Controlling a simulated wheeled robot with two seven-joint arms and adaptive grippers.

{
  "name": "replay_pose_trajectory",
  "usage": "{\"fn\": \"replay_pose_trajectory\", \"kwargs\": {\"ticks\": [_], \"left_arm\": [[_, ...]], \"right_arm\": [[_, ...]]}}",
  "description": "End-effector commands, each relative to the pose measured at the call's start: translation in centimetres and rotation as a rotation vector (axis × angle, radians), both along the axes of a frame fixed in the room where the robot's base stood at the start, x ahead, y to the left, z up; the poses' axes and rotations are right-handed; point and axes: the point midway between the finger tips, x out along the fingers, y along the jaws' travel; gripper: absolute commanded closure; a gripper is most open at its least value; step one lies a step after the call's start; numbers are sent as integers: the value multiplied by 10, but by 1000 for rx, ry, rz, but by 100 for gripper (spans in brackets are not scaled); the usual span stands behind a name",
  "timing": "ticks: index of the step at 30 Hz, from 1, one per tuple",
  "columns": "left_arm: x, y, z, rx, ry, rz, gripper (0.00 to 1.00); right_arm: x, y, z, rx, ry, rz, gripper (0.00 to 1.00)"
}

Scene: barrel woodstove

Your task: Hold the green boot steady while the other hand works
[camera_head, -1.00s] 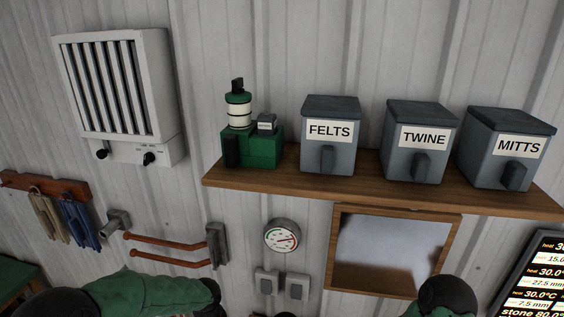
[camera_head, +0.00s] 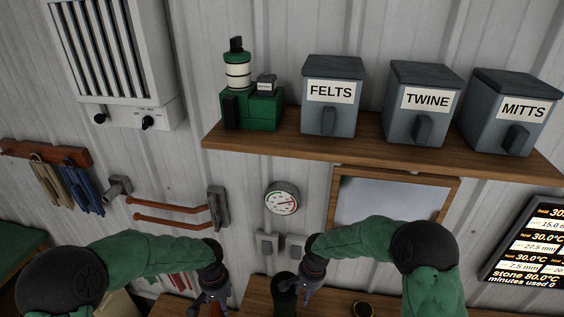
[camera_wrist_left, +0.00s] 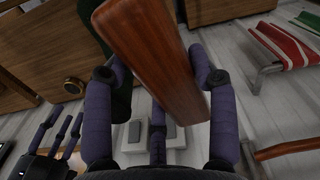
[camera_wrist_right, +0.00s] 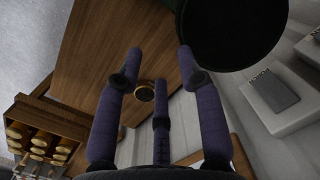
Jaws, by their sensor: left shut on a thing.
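The boot appears as a dark green upright shape (camera_head: 285,298) at the bottom of the head view, cut off by its edge. Its dark round top (camera_wrist_right: 230,30) fills the upper right of the right wrist view. My right gripper (camera_head: 303,296) is beside the boot, its fingers (camera_wrist_right: 158,58) spread with nothing between them; I cannot tell whether one touches it. My left gripper (camera_head: 214,304) is to the left of the boot, its fingers (camera_wrist_left: 160,75) shut on a red-brown wooden piece (camera_wrist_left: 150,50). A dark green part of the boot (camera_wrist_left: 120,100) shows behind the left finger.
A wooden shelf (camera_head: 380,146) above holds grey bins and a green device (camera_head: 250,105). A wooden bench top (camera_wrist_right: 110,45) bears a small round dark-and-brass item (camera_wrist_right: 145,91). A rack with several knobs (camera_wrist_right: 40,138) stands at its edge. A lit display (camera_head: 530,245) hangs at right.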

Motion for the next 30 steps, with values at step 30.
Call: {"fn": "replay_pose_trajectory", "kwargs": {"ticks": [30], "left_arm": [[0, 0, 0, 0, -1, 0, 68]], "right_arm": [[33, 20, -31, -69, -56, -25, 62]]}}
